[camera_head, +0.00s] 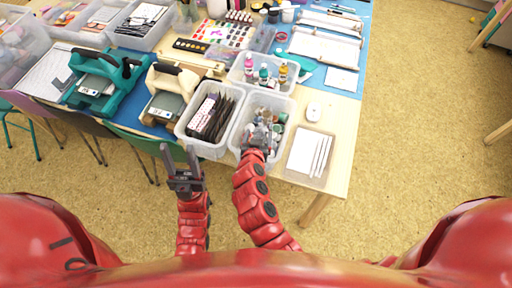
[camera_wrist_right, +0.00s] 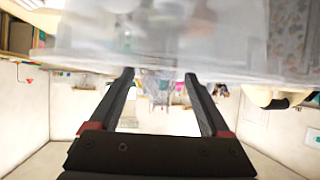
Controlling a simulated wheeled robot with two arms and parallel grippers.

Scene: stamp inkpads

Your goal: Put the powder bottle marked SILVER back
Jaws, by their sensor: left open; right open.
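No bottle label is readable, so I cannot tell which bottle is marked SILVER. A clear bin (camera_head: 234,138) near the table's front edge holds several small jars and bottles (camera_head: 270,115). My right gripper (camera_head: 264,130) is at the front part of this bin, over or inside it. In the right wrist view its fingers (camera_wrist_right: 160,78) are spread, with nothing clearly held between them. The arm and gripper hide part of the bin's contents. My left gripper (camera_head: 181,158) is open and empty, in front of the table edge.
A bin of dark packets (camera_head: 208,117) stands left of the jar bin. A bin with pink, teal and orange bottles (camera_head: 264,72) is behind. Die-cutting machines (camera_head: 165,95) stand left.

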